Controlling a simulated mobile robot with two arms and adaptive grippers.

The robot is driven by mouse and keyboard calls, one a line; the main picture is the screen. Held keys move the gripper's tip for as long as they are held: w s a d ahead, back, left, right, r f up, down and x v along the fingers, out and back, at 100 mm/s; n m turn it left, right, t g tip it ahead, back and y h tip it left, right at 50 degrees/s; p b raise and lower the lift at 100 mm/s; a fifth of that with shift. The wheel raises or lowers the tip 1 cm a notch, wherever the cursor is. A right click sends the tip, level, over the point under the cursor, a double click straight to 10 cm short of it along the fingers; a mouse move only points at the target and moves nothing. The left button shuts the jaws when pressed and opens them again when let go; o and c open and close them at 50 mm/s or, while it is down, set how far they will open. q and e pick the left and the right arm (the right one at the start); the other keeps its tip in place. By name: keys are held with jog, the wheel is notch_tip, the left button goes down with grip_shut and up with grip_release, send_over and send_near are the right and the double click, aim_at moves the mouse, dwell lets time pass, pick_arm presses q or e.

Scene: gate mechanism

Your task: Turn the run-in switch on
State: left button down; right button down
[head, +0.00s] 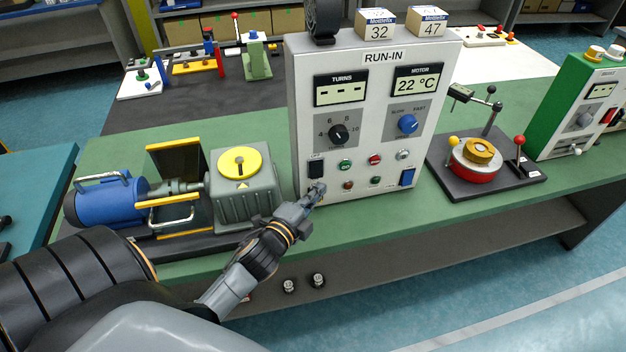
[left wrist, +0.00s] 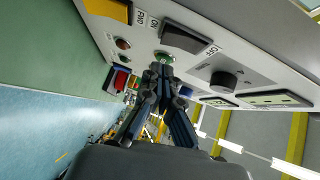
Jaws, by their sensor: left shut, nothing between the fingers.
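The run-in switch is a black rocker (head: 316,168) at the lower left of the white RUN-IN panel (head: 305,100). In the left wrist view the rocker (left wrist: 188,37) shows large, with OFF lettered at one end and ON at the other. Which end is pressed in, I cannot tell. My left gripper (head: 317,188) is shut and empty, with its tips just below the rocker, close to the panel face. In the left wrist view the fingertips (left wrist: 163,72) overlap the panel near a green button (left wrist: 164,57); contact is unclear. My right gripper is not in view.
A red turntable (head: 474,168) is at right.

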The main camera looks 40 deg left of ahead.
aim_at(319, 177)
pick_arm(q)
jog(key=shift+w+a+f+p, duration=0.1)
jog(key=shift+w+a+p, duration=0.05)
jog(key=shift+w+a, duration=0.4)
jog(key=shift+w+a+f+p, duration=0.15)
jog(key=shift+w+a, duration=0.15)
jog(key=shift+a, duration=0.35)
jog(key=shift+w+a+m+t+b, duration=0.2)
jog(key=shift+m+t+b, duration=0.1)
jog(key=shift+b, duration=0.7)
jog(key=shift+f, duration=0.15)
